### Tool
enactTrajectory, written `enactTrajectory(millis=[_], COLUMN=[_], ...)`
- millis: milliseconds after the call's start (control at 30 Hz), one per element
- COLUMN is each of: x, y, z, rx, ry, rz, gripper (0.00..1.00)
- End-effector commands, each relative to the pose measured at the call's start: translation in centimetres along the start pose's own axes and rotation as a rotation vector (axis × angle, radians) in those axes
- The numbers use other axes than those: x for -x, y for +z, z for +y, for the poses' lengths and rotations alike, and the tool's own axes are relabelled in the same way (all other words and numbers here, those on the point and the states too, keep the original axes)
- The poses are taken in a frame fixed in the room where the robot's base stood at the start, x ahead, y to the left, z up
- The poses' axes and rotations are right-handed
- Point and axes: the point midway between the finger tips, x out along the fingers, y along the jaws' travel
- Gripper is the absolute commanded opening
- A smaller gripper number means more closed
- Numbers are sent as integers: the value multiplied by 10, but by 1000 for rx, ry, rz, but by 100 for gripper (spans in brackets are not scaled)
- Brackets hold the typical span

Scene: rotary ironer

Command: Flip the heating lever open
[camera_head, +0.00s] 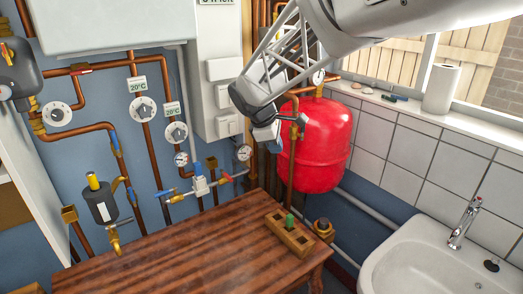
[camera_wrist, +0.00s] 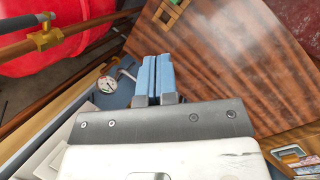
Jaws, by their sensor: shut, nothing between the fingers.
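My gripper (camera_head: 275,145) is in front of the red tank, above the back right of the wooden table. In the wrist view its blue fingers (camera_wrist: 152,72) are side by side, shut and empty. No lever is labelled as the heating lever. A brass valve with a grey handle (camera_wrist: 28,22) is on a copper pipe at the upper left of the wrist view, apart from the fingers. In the head view a valve (camera_head: 298,122) on the pipe by the tank is just right of my gripper. Red (camera_head: 227,177) and blue (camera_head: 165,192) handles are on the lower wall pipework.
The red tank (camera_head: 325,145) stands behind and right of my gripper. The wooden table (camera_head: 160,245) is below, with a small wooden block (camera_head: 290,238) at its right end. A sink (camera_head: 430,260) is at the right. Copper pipes, dials and gauges line the blue wall.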

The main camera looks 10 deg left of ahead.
Motion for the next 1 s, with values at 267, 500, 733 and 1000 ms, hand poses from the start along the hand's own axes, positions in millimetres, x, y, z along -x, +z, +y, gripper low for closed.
enactTrajectory(millis=[267, 500, 733, 1000], x=[-6, -11, -16, -24], y=[-64, -121, -178, -244], z=[26, 42, 53, 60], rx=[192, 355, 512, 683], ry=[28, 54, 78, 104], rz=[-35, -67, -101, -142], gripper=[0, 0, 0, 0])
